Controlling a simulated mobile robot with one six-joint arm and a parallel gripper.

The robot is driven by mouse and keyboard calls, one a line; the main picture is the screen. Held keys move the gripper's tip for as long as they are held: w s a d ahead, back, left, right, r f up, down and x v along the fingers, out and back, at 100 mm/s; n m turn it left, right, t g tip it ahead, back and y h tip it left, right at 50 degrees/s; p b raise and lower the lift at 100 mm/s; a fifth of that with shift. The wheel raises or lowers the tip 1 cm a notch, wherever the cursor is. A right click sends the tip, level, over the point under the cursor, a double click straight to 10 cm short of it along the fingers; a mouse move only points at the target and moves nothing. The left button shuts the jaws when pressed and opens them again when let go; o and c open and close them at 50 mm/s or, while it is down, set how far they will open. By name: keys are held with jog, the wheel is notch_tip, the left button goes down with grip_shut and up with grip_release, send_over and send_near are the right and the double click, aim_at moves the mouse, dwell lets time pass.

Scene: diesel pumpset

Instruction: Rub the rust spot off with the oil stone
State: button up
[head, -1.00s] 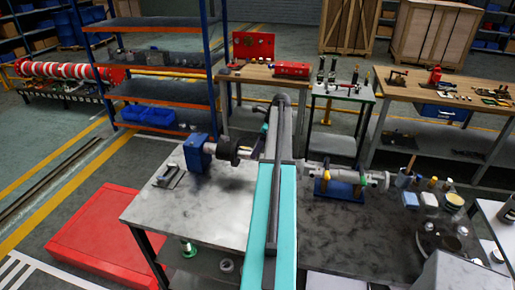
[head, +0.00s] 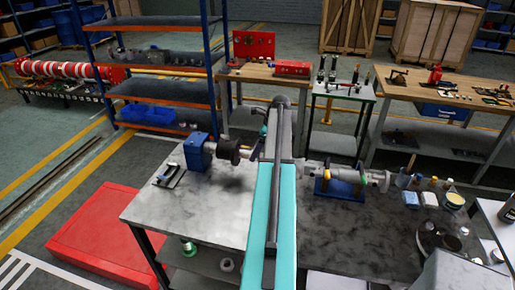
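My arm runs up the middle of the picture and covers the area between the two machine parts on the benches. My gripper is hidden behind it, so its fingers and anything in them do not show. A blue unit (head: 197,152) with a dark round coupling (head: 229,150) stands on the left bench. A grey cylindrical part with a shaft (head: 345,175) rests on a blue stand (head: 338,190) at the right. I cannot make out the rust spot or the oil stone. A small dark item with light strips (head: 169,177) lies on the left bench.
The left bench top (head: 190,212) is mostly clear in front. Cups, a blue block (head: 411,198) and tins (head: 454,200) crowd the right end of the dark bench (head: 385,235). A red platform (head: 93,231) lies on the floor at left.

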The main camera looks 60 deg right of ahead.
jog(key=shift+d, duration=0.1)
dwell(0.3)
jog(key=shift+w+d, duration=0.2)
jog(key=shift+d, duration=0.35)
jog(key=shift+w+d, duration=0.15)
jog(key=shift+d, duration=0.35)
jog(key=shift+r, duration=3.45)
